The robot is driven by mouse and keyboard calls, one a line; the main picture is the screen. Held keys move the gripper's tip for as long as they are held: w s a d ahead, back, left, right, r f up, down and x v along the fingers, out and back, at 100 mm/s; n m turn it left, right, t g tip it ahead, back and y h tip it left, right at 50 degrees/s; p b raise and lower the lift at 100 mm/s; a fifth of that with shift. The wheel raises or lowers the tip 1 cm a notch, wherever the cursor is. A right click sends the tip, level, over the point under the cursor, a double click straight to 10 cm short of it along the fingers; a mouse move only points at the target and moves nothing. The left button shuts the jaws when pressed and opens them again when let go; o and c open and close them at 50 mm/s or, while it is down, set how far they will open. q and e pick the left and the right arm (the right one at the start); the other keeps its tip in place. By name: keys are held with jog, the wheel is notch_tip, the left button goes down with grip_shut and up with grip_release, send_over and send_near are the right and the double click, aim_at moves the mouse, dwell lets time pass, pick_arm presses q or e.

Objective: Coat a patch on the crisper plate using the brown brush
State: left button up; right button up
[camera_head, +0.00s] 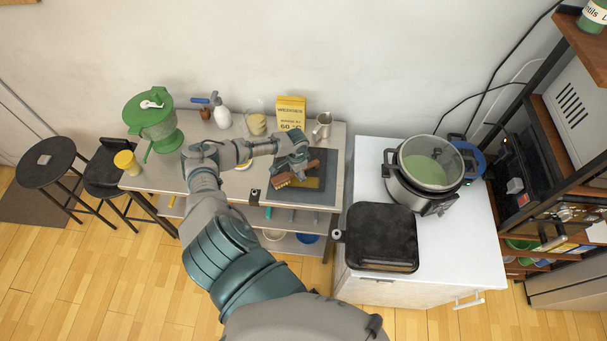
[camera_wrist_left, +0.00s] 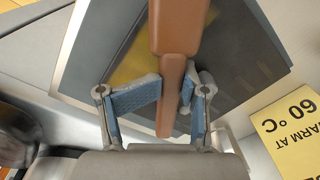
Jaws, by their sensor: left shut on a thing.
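My left gripper (camera_head: 296,161) is shut on the brown brush (camera_head: 284,179), above the dark crisper plate (camera_head: 325,168) on the side table. In the left wrist view the brush (camera_wrist_left: 180,28) runs between the blue-padded fingers (camera_wrist_left: 170,95). The dark plate (camera_wrist_left: 235,60) lies beneath it, with a yellowish patch (camera_wrist_left: 135,62) partly hidden by the brush. The patch also shows in the head view (camera_head: 312,184), beside the brush head. I cannot tell whether the brush touches the plate. My right gripper is not in view.
A yellow box (camera_head: 291,113), a metal pitcher (camera_head: 322,127) and a glass jug (camera_head: 256,122) stand behind the plate. A green container (camera_head: 152,122) is at the table's left. A cooker (camera_head: 425,170) and black grill (camera_head: 381,236) occupy the white cabinet at right.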

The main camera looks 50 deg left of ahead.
aim_at(325, 181)
pick_arm(q)
jog(key=shift+a+f, duration=0.15)
jog(key=shift+a, duration=0.2)
jog(key=shift+w+f, duration=0.15)
jog(key=shift+w, duration=0.1)
jog(key=shift+w+d, duration=0.25)
jog(key=shift+w, duration=0.05)
jog(key=shift+w+d, duration=0.5)
jog(key=shift+d, duration=0.3)
jog(key=shift+w+d, duration=0.3)
jog(key=shift+d, duration=0.55)
jog(key=shift+w+d, duration=0.45)
jog(key=shift+d, duration=0.05)
jog(key=shift+w+d, duration=0.25)
jog(key=shift+w+a, duration=0.1)
jog(key=shift+w, duration=0.1)
jog(key=shift+w+f, duration=0.15)
jog(key=shift+w+d, duration=0.15)
jog(key=shift+d, duration=0.15)
jog(key=shift+w+d, duration=0.5)
jog(key=shift+d, duration=0.3)
jog(key=shift+w+d, duration=0.6)
jog(key=shift+d, duration=0.25)
jog(key=shift+w+d, duration=0.7)
jog(key=shift+w, duration=0.1)
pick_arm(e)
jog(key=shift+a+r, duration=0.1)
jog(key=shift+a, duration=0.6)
